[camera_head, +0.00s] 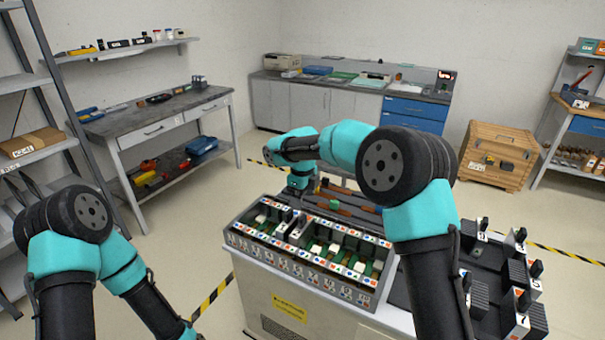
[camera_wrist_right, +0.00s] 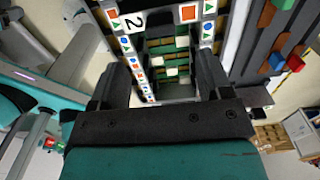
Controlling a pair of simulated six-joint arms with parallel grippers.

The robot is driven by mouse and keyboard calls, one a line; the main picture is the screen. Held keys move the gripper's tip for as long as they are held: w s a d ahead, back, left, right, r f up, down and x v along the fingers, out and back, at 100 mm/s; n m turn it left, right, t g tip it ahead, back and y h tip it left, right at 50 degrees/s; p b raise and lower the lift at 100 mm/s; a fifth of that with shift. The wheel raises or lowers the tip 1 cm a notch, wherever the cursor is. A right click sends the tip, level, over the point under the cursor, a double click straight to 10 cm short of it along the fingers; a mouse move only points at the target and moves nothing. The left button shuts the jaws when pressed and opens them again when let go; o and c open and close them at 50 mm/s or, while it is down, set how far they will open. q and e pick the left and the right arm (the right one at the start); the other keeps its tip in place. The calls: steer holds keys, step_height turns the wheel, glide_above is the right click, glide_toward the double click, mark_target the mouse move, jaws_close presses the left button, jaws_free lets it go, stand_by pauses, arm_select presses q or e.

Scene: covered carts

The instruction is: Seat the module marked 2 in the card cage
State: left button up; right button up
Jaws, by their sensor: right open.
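The card cage (camera_head: 265,262) is a long grey open box with green boards, white connectors and symbol strips along both edges. A white-topped module with a dark handle (camera_head: 298,228) stands in its left half. In the right wrist view the module marked 2 (camera_wrist_right: 137,18) shows at the top, between the cage's symbol strips, with an orange square at its other end; its depth in the cage is unclear. My right gripper (camera_head: 297,196) is open and empty. In the wrist view its fingers (camera_wrist_right: 167,64) are spread over open slots beside that module.
Several white-labelled modules (camera_head: 516,300) stand in a dark rack to the right of the cage. Long brown-handled tools and small coloured blocks (camera_wrist_right: 286,61) lie behind the cage. A workbench (camera_head: 160,112) and a wooden crate (camera_head: 497,155) are farther off.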

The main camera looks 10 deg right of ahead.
step_height(320, 180, up, 9)
steer(key=shift+f, duration=0.15)
stand_by(0.7)
